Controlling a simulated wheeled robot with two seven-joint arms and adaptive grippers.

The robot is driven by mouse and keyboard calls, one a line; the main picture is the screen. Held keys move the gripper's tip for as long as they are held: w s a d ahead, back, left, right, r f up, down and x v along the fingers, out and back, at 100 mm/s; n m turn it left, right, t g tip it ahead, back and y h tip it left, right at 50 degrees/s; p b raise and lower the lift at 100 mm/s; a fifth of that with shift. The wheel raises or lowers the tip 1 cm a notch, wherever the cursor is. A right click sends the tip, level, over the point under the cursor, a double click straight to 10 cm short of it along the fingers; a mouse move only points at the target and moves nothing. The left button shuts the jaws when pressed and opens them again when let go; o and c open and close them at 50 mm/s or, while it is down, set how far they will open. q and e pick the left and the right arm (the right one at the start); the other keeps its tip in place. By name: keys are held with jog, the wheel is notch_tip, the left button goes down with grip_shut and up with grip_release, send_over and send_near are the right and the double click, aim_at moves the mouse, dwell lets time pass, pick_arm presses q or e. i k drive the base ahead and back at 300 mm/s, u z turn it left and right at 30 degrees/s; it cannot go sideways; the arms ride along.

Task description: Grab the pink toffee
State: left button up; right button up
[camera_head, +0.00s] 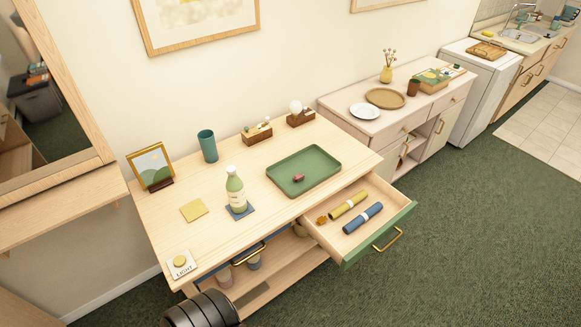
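A small pinkish-red piece (298,178), which looks like the pink toffee, lies on the green tray (322,158) near its front left side. The tray rests on the right part of the light wooden table (265,205). Nothing touches the piece from above. No gripper fingers show in the head view, so neither gripper can be placed relative to it. A dark rounded part of mine shows at the bottom edge.
A green-fronted drawer (350,250) stands open at the table's right, holding a yellow roll (348,206), a blue roll (363,218) and a small orange item (322,220). A bottle (236,192) stands left of the tray. Two small wooden boxes sit behind it.

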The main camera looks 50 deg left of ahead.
aim_at(299, 177)
jog(key=u, duration=0.75)
jog(key=i, duration=0.9)
jog(key=u, duration=1.05)
